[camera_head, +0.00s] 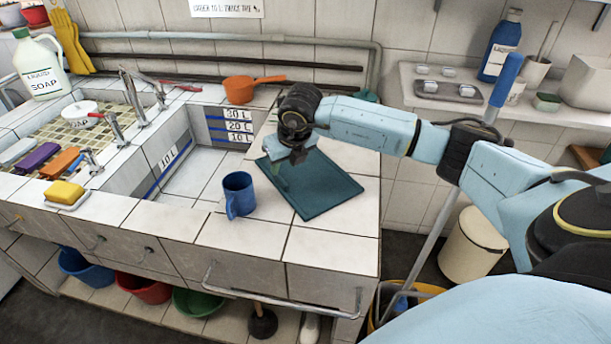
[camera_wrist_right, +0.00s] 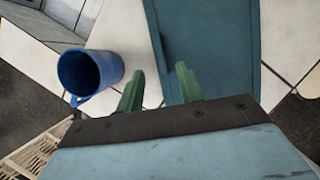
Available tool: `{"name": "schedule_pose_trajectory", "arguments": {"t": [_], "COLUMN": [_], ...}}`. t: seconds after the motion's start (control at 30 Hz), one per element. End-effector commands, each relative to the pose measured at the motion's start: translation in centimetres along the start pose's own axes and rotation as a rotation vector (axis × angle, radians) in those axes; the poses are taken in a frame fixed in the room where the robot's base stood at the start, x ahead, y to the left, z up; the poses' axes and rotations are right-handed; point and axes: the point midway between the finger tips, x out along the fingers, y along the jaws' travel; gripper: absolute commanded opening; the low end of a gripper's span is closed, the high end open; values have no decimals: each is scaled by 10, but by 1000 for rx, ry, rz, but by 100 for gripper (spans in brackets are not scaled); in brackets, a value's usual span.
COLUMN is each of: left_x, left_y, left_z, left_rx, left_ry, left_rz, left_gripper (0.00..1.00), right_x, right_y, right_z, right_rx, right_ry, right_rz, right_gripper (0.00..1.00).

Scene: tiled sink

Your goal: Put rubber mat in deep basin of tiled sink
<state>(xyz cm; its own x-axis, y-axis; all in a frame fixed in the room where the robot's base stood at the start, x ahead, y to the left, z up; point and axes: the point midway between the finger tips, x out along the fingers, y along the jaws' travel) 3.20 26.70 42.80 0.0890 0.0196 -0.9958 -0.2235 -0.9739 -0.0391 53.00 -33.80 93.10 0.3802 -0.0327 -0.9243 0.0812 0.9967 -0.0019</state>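The rubber mat (camera_head: 325,195) is a flat dark teal rectangle lying on the tiled counter, right of the deep basin (camera_head: 190,165). The basin is white-tiled, with blue level lines and labels on its walls. My right gripper (camera_head: 297,157) is over the mat's far left part and hides some of it. In the right wrist view its green fingers (camera_wrist_right: 158,80) are apart, with nothing held. The mat (camera_wrist_right: 205,45) shows beyond them, its edge in line with the gap. I cannot tell the fingers' exact height above it. My left gripper is not in view.
A blue mug (camera_head: 238,193) stands on the counter between basin and mat; it is left of the fingers in the wrist view (camera_wrist_right: 88,72). An orange saucepan (camera_head: 240,88) stands behind the basin. Taps (camera_head: 132,95) rise at the basin's left. A railing (camera_head: 285,292) runs along the front.

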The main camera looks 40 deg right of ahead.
Motion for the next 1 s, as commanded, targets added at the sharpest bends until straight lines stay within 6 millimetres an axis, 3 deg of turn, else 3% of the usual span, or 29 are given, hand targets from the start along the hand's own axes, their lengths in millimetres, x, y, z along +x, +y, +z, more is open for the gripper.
{"name": "schedule_pose_trajectory", "arguments": {"t": [0.27, 0.53, 0.87, 1.0], "left_x": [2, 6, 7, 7], "left_y": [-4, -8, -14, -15], "left_z": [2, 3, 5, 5], "left_rx": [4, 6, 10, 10], "left_ry": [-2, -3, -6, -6], "left_rz": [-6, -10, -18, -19], "left_gripper": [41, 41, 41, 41], "right_x": [24, 63, 71, 70], "right_y": [1, 0, 0, 0], "right_z": [-1, -3, -2, -2], "right_rx": [0, 0, -1, -1], "right_ry": [1, 1, -1, -1], "right_rz": [2, 2, 2, 2], "right_gripper": [36, 36, 36, 19]}}
